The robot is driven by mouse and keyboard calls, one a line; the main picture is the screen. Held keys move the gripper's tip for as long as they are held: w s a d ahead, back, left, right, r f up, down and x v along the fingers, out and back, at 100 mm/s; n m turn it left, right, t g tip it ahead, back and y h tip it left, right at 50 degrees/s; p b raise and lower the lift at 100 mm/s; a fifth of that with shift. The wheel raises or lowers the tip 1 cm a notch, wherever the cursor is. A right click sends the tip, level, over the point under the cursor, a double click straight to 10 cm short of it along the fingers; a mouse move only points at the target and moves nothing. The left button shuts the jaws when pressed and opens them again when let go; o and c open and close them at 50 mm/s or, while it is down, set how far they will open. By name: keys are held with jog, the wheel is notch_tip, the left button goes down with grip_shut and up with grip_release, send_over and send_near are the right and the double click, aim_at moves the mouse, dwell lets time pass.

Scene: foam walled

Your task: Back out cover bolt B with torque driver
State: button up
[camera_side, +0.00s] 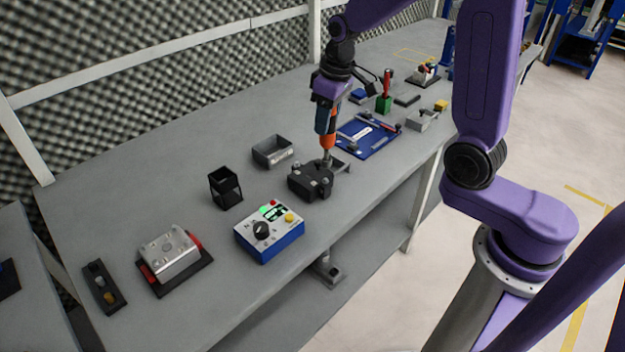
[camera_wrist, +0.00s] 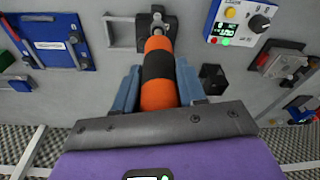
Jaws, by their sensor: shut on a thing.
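My gripper (camera_wrist: 157,92) is shut on the torque driver (camera_wrist: 158,78), an orange and black cylinder. In the side view the driver (camera_side: 326,130) points down, its tip at or just above a dark block (camera_side: 304,180) with several metal studs or sockets. I cannot tell whether the tip touches it. A silver block (camera_side: 165,256) with small round bolt heads on top sits between red clamps on a black base at the front left, well away from the driver. It also shows in the wrist view (camera_wrist: 284,64). Which bolt is B cannot be read.
A blue control box (camera_side: 268,238) with dial and lit green display stands near the dark block. A black open holder (camera_side: 225,188), a grey tray (camera_side: 272,151), a black strip (camera_side: 104,288) and a blue tool mat (camera_side: 368,136) lie around. The bench's left middle is clear.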

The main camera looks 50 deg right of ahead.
jog(key=w+r, duration=0.1)
jog(key=w, duration=0.9)
jog(key=shift+w, duration=0.15)
jog(key=shift+r, duration=0.1)
jog(key=shift+f, duration=3.5)
jog(key=shift+r, duration=0.55)
dwell(0.9)
jog(key=shift+r, duration=2.4)
